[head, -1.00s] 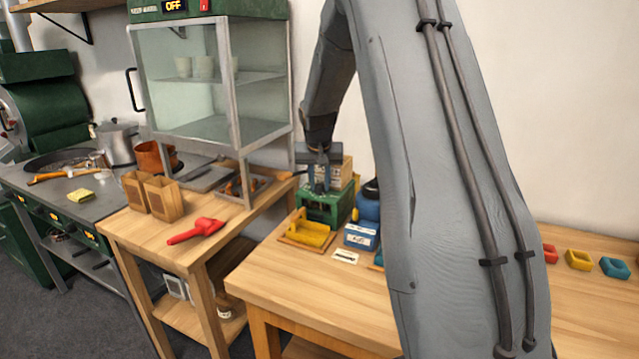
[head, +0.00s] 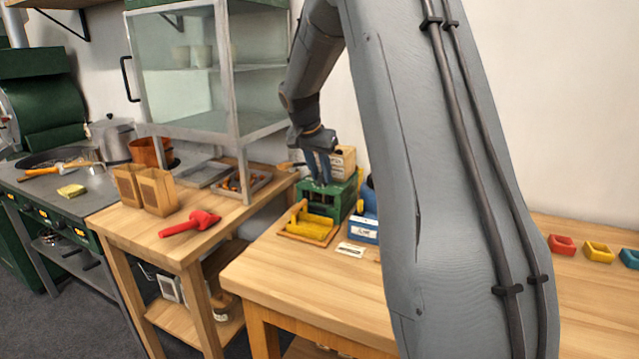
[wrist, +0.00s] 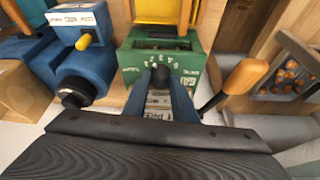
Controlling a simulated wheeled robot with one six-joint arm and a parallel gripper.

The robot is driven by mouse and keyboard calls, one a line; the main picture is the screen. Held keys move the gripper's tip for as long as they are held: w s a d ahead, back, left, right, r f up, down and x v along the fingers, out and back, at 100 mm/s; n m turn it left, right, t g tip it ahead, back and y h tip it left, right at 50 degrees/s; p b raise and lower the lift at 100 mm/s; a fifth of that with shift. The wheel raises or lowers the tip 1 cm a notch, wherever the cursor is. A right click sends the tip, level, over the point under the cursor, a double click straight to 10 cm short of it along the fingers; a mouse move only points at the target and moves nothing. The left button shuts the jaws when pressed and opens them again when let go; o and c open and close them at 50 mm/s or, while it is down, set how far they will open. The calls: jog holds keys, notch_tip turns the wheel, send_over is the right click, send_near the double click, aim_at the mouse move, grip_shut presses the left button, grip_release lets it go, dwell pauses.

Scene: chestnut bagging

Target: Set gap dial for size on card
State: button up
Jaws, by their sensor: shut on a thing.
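The gap dial is on a green box (head: 341,190) on the right-hand table. In the wrist view the box face (wrist: 135,62) carries white numbers in an arc around a dark dial knob (wrist: 160,74) and white lettering at the right. My gripper (wrist: 160,85) is shut on this knob, one blue-grey finger on each side. The fingers hide part of the dial, and I cannot tell which number it points to. In the head view my gripper (head: 320,178) reaches down at the box. A small white card (head: 350,249) lies flat on the table; its print is too small to read.
In the wrist view a blue machine (wrist: 85,72) stands left, a wooden handle (wrist: 245,78) right. Red, yellow and blue cups (head: 598,251) sit far right.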

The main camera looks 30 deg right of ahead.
jog(key=m+g+b, duration=0.1)
jog(key=m, duration=0.2)
jog(key=m+g+b, duration=0.1)
jog(key=m+b, duration=0.1)
jog(key=shift+w+m+h, duration=0.2)
jog(key=shift+m+h, duration=0.1)
jog(key=shift+m, duration=0.1)
jog(key=shift+a, duration=0.1)
dwell(0.3)
jog(key=o, duration=1)
